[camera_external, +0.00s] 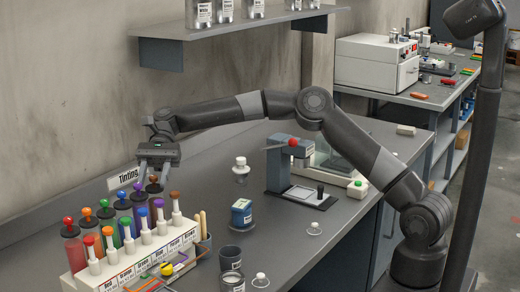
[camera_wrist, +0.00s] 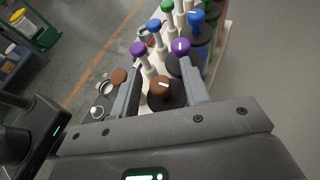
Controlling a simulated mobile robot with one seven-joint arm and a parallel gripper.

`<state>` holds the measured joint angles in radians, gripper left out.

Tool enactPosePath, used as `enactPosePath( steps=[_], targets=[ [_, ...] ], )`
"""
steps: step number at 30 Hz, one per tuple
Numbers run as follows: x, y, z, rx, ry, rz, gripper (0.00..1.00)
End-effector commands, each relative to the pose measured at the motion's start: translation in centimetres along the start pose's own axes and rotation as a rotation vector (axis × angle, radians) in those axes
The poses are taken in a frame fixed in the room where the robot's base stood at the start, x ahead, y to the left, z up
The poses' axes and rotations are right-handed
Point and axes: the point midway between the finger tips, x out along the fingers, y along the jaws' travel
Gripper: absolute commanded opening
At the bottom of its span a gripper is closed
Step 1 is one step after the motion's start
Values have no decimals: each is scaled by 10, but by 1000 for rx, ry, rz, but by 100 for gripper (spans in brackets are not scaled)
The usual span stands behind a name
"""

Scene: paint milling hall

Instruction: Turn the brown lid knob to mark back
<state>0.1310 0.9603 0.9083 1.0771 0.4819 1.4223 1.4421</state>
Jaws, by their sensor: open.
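The brown lid knob (camera_wrist: 160,87) sits on a dark round lid (camera_wrist: 165,100) and carries a short white line on top. In the external view the brown knob (camera_external: 153,180) is at the far right end of the rack's back row. My gripper (camera_external: 155,175) points down over it. In the wrist view my gripper (camera_wrist: 161,70) is open, with one finger on each side of the knob and visible gaps between. The lid's marks are not readable in either view.
A purple lid knob (camera_wrist: 180,46) stands close to one finger. A brown-topped dropper (camera_external: 175,196) stands in front, in the white labelled rack (camera_external: 128,262). The Tinting sign (camera_external: 123,179) is beside my gripper. Bench space right of the rack holds a blue tin (camera_external: 241,214).

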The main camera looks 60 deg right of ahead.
Motion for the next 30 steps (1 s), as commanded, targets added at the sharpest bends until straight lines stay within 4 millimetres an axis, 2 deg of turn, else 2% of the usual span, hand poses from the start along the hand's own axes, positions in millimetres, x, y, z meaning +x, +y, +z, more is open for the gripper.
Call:
enactPosePath(
  steps=[30],
  targets=[
    [-1,1,-1,255,3,-615,42]
  ],
)
